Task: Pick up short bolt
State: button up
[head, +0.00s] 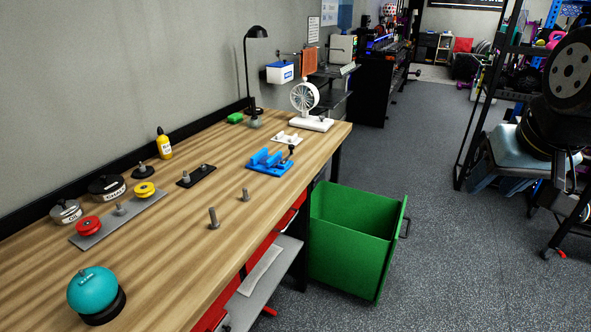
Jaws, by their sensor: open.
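Two grey bolts stand upright on the wooden workbench (165,250) in the head view. The short bolt (245,195) is the smaller one, slightly farther back and to the right, close to the bench's front edge. The taller bolt (213,219) stands nearer to me and to its left, apart from it. Nothing touches or hides the short bolt. My gripper is not in this view.
A blue vise-like fixture (268,164) sits behind the short bolt. A grey plate (90,238) with red and yellow knobs is left, and a teal ball (92,289) on a black base is near. A green bin (350,250) stands beside the bench. Bare wood surrounds the bolts.

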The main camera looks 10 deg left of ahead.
aim_at(246, 198)
jog(key=u, duration=0.05)
jog(key=i, duration=1.05)
jog(key=u, duration=0.65)
jog(key=k, duration=0.7)
jog(key=u, duration=0.15)
jog(key=i, duration=0.8)
jog(key=z, duration=0.1)
